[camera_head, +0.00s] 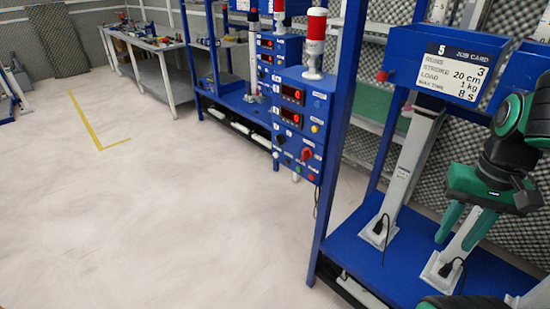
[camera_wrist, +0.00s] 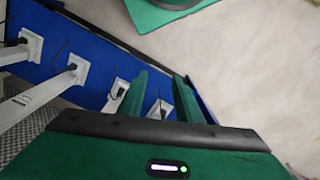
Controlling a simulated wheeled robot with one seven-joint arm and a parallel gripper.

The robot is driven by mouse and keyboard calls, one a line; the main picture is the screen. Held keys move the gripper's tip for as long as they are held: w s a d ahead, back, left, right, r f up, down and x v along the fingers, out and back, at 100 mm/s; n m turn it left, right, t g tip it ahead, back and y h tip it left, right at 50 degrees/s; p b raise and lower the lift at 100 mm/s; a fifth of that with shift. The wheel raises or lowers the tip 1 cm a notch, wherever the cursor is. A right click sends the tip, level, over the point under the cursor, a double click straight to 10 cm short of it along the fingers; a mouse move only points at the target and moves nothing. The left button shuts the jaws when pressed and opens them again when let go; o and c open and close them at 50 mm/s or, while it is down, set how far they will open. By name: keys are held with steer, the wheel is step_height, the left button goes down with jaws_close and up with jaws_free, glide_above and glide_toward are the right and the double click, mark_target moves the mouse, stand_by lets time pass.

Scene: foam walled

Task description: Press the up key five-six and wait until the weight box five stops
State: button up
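A blue box (camera_head: 405,55) with a white job card (camera_head: 457,70) marked 5 stands at the upper right of the head view. The card lists 3 runs, 20 cm stroke, 1 kg load and 8 s. A blue control panel (camera_head: 318,100) stands left of it, with two red displays, small buttons and a red knob (camera_head: 306,154). Its labels are too small to read, so I cannot tell which is the up key five-six. My green gripper (camera_head: 457,240) is open and empty, right of the panel and below the card. Its parted fingers (camera_wrist: 160,85) show in the wrist view.
A blue base (camera_head: 375,265) carries grey columns (camera_head: 410,160) with black cables near my gripper. A blue upright (camera_head: 335,140) stands beside the panel. A red-and-white lamp (camera_head: 315,40) tops the panel. The pale floor (camera_head: 170,200) at left is clear.

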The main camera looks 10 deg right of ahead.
jaws_close()
stand_by(1.8)
